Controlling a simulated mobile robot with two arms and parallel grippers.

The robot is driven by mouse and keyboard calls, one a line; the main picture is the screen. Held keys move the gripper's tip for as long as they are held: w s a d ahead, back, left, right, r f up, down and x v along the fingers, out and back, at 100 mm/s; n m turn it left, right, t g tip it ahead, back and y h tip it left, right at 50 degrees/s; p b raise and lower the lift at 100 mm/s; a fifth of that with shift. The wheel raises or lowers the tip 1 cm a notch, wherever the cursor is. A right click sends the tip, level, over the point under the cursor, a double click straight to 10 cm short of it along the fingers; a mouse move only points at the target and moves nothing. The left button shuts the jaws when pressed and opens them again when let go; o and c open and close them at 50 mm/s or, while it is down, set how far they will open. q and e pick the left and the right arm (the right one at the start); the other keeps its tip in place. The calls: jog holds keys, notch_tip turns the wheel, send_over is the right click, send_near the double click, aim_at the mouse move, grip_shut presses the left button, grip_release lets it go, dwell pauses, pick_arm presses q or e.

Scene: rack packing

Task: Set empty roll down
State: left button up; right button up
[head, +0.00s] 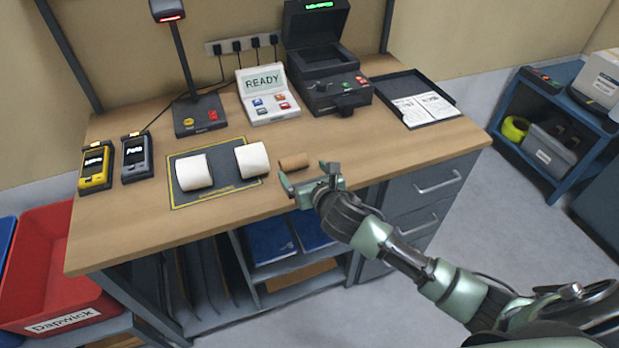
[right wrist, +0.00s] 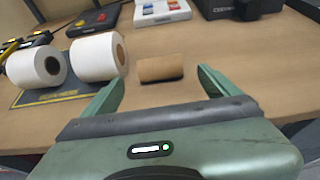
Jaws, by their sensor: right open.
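The empty roll, a bare brown cardboard core (head: 294,162), lies on its side on the wooden bench, just right of the grey mat. It also shows in the right wrist view (right wrist: 161,68), lying ahead of the fingers and apart from them. My right gripper (head: 304,182) is open and empty at the bench's front edge, close to the core. In the right wrist view its two green fingers (right wrist: 160,84) are spread wide with bare wood between them. My left gripper is not in view.
Two white paper rolls (head: 194,172) (head: 252,160) lie on the grey mat (head: 190,198). Behind stand a READY panel (head: 262,84), a black printer (head: 335,92) and a scanner stand (head: 198,114). Two handhelds (head: 96,166) are at the left. A black tray (head: 432,120) holds papers. Bench right of the core is clear.

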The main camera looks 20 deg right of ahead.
jog(key=shift+v, duration=2)
